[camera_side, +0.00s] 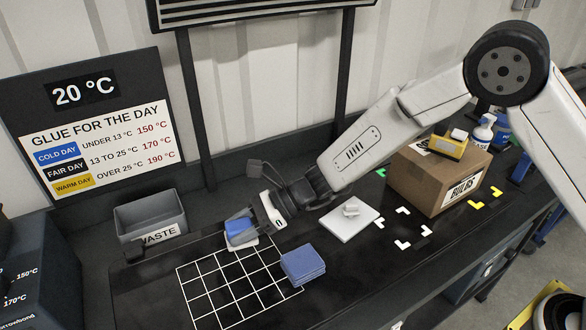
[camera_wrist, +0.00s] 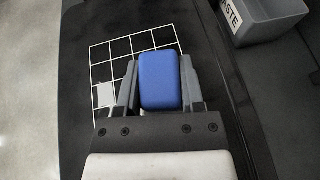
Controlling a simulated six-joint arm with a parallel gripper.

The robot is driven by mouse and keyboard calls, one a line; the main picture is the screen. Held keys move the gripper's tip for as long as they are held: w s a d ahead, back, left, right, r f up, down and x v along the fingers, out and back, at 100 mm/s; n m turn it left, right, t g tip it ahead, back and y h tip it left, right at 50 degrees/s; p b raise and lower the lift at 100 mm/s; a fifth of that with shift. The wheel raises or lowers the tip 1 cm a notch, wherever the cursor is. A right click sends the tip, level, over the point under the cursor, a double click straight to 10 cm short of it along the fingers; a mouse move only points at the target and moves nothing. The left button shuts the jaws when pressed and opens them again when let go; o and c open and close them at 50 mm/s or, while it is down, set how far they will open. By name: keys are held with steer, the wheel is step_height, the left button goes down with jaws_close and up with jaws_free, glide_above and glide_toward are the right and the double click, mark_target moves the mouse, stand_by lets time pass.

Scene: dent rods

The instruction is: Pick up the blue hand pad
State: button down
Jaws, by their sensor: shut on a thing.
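The blue hand pad (camera_side: 238,226) is a small rounded block between the fingers of my gripper (camera_side: 241,236), over the far edge of the white grid. In the wrist view the pad (camera_wrist: 160,80) fills the space between the two grey fingers of my gripper (camera_wrist: 157,88), which are shut on its sides. The underside of the pad is hidden, and I cannot tell its exact height above the table.
A small pale piece (camera_wrist: 105,94) lies on the grid (camera_side: 215,290). A stack of folded blue cloths (camera_side: 302,264) sits at the grid's right edge. A grey waste bin (camera_side: 150,216) stands behind left. A white plate (camera_side: 350,222) and a cardboard box (camera_side: 428,178) are to the right.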

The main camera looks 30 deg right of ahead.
mark_target(253, 241)
steer(key=s+r, duration=0.1)
steer(key=s+d+r, duration=0.1)
steer(key=r, duration=0.1)
steer(key=shift+s+d+r, duration=0.15)
steer(key=shift+d+r, duration=0.05)
steer(key=shift+r, duration=0.05)
steer(key=s+d+r, duration=0.3)
steer(key=s+d, duration=0.1)
steer(key=s, duration=0.3)
steer(key=shift+s+d+r, duration=0.3)
